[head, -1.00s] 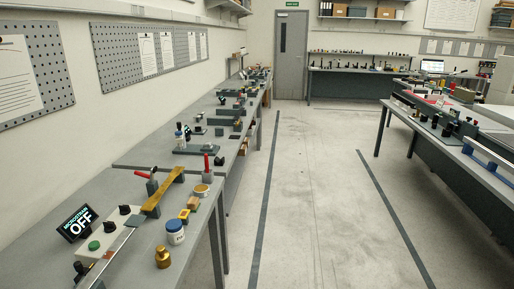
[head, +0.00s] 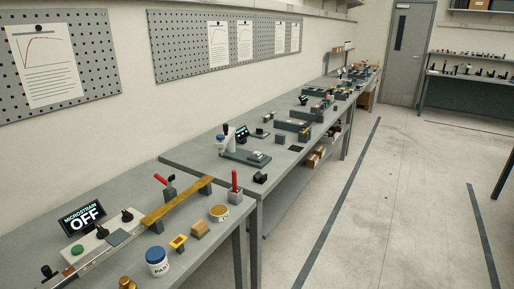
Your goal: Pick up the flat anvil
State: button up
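I cannot make out for certain which piece is the flat anvil. Small dark pieces sit on the second bench (head: 195,160) in the head view. They include a black block (head: 260,178) near its front edge, a flat dark square (head: 296,149) and a grey block (head: 281,138). A fixture on a grey base plate (head: 232,156) stands to their left, with a small lit screen (head: 242,132) behind it. My gripper is not in view.
The near bench holds a microstrain display reading OFF (head: 82,218), a brass-coloured bar (head: 175,204), a paste jar (head: 158,262), a tin (head: 219,213) and red-handled clamps (head: 235,182). More benches run toward the door (head: 408,50). The floor (head: 390,200) at right is clear.

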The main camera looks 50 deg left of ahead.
aim_at(256, 154)
jog(key=u, duration=0.45)
jog(key=i, duration=1.85)
jog(key=u, duration=1.75)
jog(key=i, duration=1)
jog(key=u, duration=1.15)
jog(key=i, duration=0.6)
